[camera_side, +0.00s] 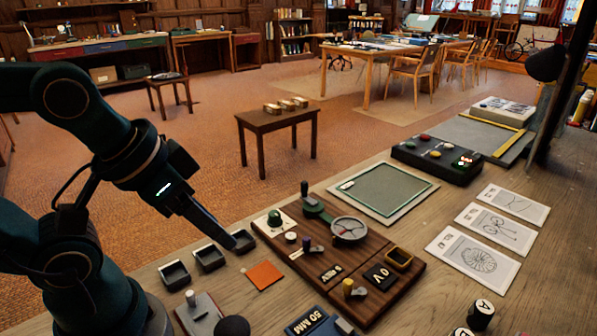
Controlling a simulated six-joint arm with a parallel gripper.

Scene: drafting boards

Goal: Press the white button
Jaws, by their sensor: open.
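A black button box (408,158) sits toward the back of the bench, with small red, green and pale round buttons on top and a lit red display. Another small pale round knob (291,237) is on the brown wooden control board. I cannot tell for sure which one is the white button. My gripper (229,244) is open, pointing down and right over the small dark trays, left of the wooden board and well apart from the button box. Its jaws are seen nearly edge-on, with nothing visible between them.
The wooden board (405,283) carries a green button, an upright lever and a round gauge. A green-framed panel (388,190) lies between it and the button box. Drawing cards (474,258) lie at right. Small trays (209,258) and an orange square (264,275) lie near my gripper.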

